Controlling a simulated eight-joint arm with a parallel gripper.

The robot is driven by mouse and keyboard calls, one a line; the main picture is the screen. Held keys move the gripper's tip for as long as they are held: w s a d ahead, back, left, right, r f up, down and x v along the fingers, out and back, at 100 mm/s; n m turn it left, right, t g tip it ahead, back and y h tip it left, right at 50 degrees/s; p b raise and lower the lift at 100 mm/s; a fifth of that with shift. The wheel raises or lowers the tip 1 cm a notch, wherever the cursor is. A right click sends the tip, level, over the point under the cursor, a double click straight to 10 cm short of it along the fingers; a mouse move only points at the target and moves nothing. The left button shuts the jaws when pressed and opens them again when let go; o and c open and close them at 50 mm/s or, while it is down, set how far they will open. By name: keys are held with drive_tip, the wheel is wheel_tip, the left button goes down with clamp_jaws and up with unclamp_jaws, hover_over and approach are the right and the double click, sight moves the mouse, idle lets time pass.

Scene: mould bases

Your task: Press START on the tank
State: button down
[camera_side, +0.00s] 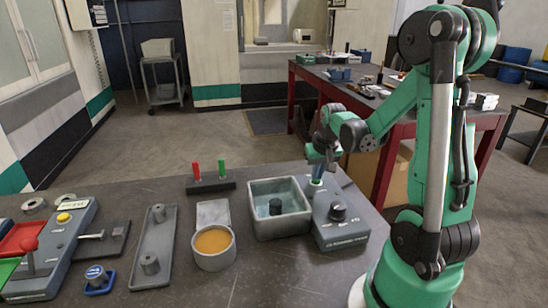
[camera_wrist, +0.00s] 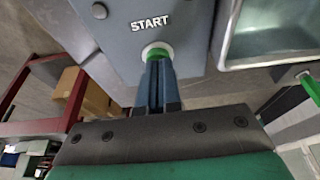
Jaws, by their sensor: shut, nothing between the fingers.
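In the wrist view the panel (camera_wrist: 125,55) carries the word START beside a round green button (camera_wrist: 157,50) with a pale collar. My gripper (camera_wrist: 158,65) is shut and empty, its fingertips over the green button; they look very close, and contact cannot be told. In the side view my gripper (camera_side: 318,172) is above the panel's far end and hides most of the button.
Left of the tank stand a round cup (camera_side: 213,262) with orange contents, a black holder (camera_side: 211,187) with red and green pegs, and a long grey plate (camera_side: 154,250). A box with a yellow button (camera_side: 64,218) and a red-knobbed lever (camera_side: 29,245) are farther left.

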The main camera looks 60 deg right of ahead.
drive_tip(key=shift+f, duration=0.8)
drive_tip(key=w+v, duration=0.1)
drive_tip(key=v, duration=1.3)
drive_tip(key=shift+d+r, duration=0.35)
drive_tip(key=shift+r, duration=0.1)
drive_tip(key=w+a+f+n+t, duration=0.1)
drive_tip(key=a+n, duration=0.2)
drive_tip(key=a, duration=0.4)
drive_tip(key=w+a+f+n+t+y, duration=0.1)
drive_tip(key=w+a+f+n+t, duration=0.1)
drive_tip(key=a, duration=0.5)
drive_tip(key=w+a+f+n+t+y, duration=0.1)
drive_tip(key=a+n, duration=0.3)
drive_tip(key=a, duration=0.3)
drive_tip(key=shift+w+t, duration=0.2)
drive_tip(key=shift+t, duration=0.2)
